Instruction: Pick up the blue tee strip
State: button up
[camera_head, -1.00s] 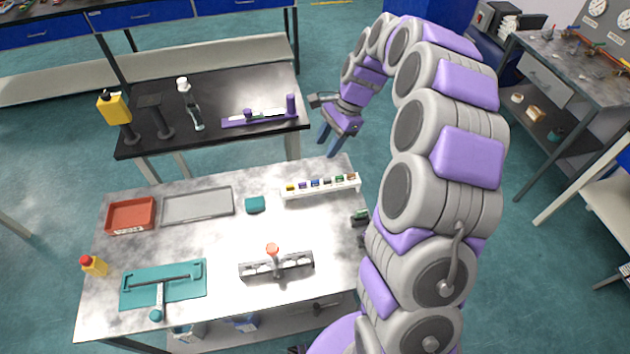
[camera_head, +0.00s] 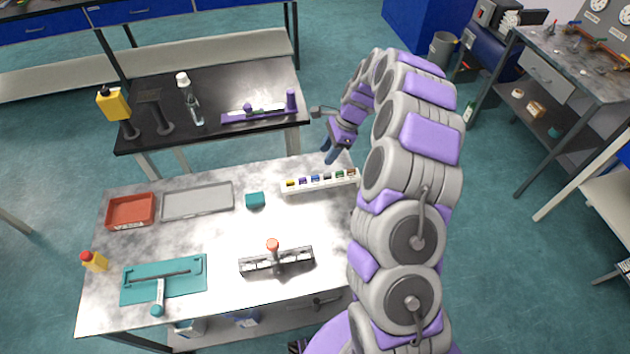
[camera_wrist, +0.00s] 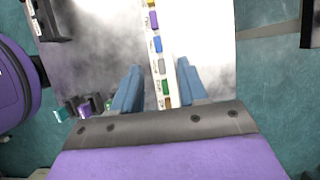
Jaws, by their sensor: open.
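The blue tee strip (camera_head: 315,179) sits in a white rack (camera_head: 322,185) near the right back of the metal bench, third from the left, between a purple and a grey one. In the wrist view the blue strip (camera_wrist: 158,44) is ahead of the fingers, in the rack's row. My gripper (camera_head: 331,152) is open and empty, above and behind the rack's right end. The wrist view shows its two blue fingers (camera_wrist: 160,70) apart, with the rack between them in the picture. I cannot tell the height between them.
A teal block (camera_head: 255,200) lies left of the rack, with a grey tray (camera_head: 197,202) and red tray (camera_head: 131,211) beyond. A grey holder (camera_head: 277,262) stands in front. The black table (camera_head: 240,85) behind carries a purple fixture (camera_head: 260,117).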

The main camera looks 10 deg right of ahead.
send_over(316, 176)
jog(key=d, duration=0.2)
notch_tip(316, 176, down, 4)
jog(key=shift+w+f+b, duration=0.1)
jog(key=shift+f+b, duration=0.1)
jog(key=shift+b, duration=0.2)
jog(key=x, duration=0.1)
jog(key=b+x, duration=0.1)
jog(key=x, duration=0.3)
jog(key=shift+d+f+b, duration=0.2)
jog(key=shift+d+b, duration=0.1)
jog(key=shift+b, duration=0.1)
jog(key=shift+r, duration=0.1)
grip_shut()
